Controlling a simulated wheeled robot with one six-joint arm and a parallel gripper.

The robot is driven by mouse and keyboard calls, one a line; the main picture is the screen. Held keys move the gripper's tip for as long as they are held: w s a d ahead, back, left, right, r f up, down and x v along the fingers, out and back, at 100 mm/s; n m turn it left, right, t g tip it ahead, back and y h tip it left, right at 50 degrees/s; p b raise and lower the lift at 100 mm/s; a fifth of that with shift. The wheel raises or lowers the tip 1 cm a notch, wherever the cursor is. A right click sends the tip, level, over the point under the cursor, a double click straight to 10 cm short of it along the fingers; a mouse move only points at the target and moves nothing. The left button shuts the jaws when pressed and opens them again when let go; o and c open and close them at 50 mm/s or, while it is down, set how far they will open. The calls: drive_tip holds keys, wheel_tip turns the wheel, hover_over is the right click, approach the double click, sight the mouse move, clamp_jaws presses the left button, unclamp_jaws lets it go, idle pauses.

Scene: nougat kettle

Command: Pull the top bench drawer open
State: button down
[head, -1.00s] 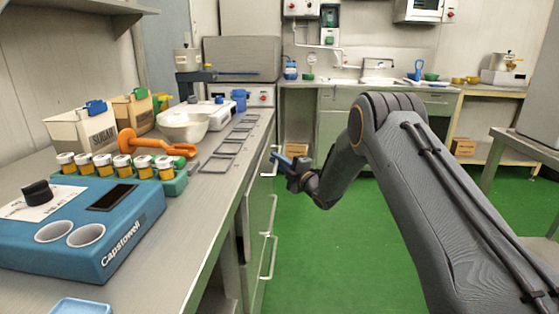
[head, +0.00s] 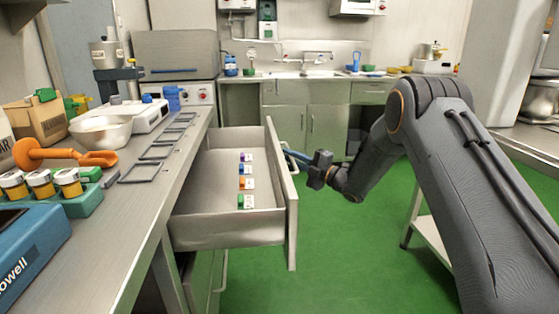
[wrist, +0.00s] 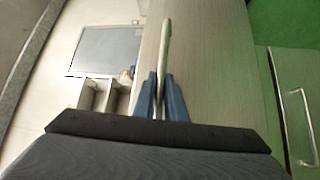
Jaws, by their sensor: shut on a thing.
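The top bench drawer (head: 220,228) stands far out from the left bench, its inside in view. Its pale front panel (head: 278,170) faces right, and it also shows in the wrist view (wrist: 215,75). My gripper (head: 289,154) is at the outer side of that panel, at the far end. In the wrist view its blue fingers (wrist: 161,82) are shut on the pale bar handle (wrist: 165,45), one on each side. In the head view the fingers partly hide the handle.
Several small coloured items with white labels (head: 246,184) lie in the drawer. The steel bench top (head: 140,215) carries a bowl (head: 100,133), a blue device (head: 25,260) and frames. Green floor (head: 330,250) is clear right of the drawer. A table (head: 425,215) stands at right.

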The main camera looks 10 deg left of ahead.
drive_tip(key=shift+w+d+b, duration=0.1)
drive_tip(key=shift+w+d, duration=0.15)
drive_tip(key=shift+d, duration=0.55)
drive_tip(key=shift+w+d+b, duration=0.15)
drive_tip(key=shift+w+d, duration=0.05)
drive_tip(key=shift+d, duration=0.55)
drive_tip(key=shift+w+d+b, duration=0.1)
drive_tip(key=shift+w+d, duration=0.15)
drive_tip(key=shift+d, duration=0.55)
drive_tip(key=c, duration=2.1)
unclamp_jaws()
drive_tip(key=v, duration=0.8)
drive_tip(key=shift+w, duration=0.1)
